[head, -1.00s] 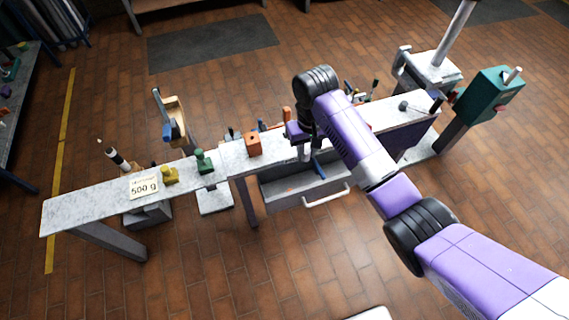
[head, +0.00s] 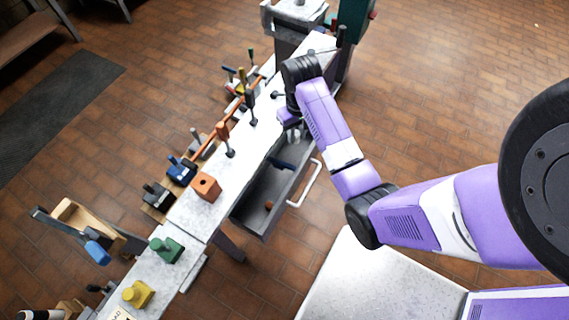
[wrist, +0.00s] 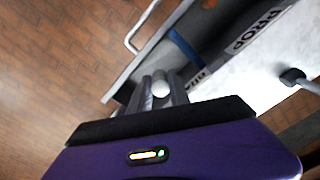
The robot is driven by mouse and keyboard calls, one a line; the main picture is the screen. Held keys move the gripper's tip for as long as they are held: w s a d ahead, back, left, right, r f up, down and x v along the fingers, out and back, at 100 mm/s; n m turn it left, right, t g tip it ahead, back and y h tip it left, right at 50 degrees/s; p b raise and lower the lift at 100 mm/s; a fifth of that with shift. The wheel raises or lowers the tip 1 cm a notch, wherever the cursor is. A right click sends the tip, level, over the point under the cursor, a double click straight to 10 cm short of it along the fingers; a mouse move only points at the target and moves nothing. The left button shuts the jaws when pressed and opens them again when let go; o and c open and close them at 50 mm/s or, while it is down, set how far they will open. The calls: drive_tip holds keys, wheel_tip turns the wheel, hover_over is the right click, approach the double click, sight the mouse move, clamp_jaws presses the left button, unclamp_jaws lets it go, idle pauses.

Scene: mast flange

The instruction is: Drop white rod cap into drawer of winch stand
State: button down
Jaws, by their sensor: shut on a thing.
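My gripper (wrist: 160,92) is shut on the white rod cap (wrist: 161,88), whose pale round end shows between the fingers in the wrist view. In the head view my gripper (head: 293,132) hangs at the front edge of the bench, by the far end of the open drawer (head: 243,217). The wrist view shows the fingers over the drawer's dark inside, near its front wall. The drawer has a white bar handle (head: 309,187). A blue piece (head: 282,165) and a small orange-red piece (head: 268,205) are in it. The cap is hidden in the head view.
The narrow bench top (head: 222,215) carries an orange block (head: 205,187), a green piece (head: 166,250) and a yellow piece (head: 138,294). Upright tools (head: 251,110) stand along it. A teal box (head: 355,20) is at the far end. Floor in front of the drawer is clear.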

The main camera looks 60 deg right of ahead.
drive_tip(key=b, duration=0.2)
approach(295, 162)
drive_tip(key=shift+s+a, duration=0.25)
drive_tip(key=shift+a, duration=0.4)
drive_tip(key=shift+s+a, duration=0.25)
drive_tip(key=shift+a, duration=0.35)
drive_tip(key=shift+f+b, duration=0.35)
drive_tip(key=shift+f, duration=1.55)
drive_tip(key=shift+f, duration=0.4)
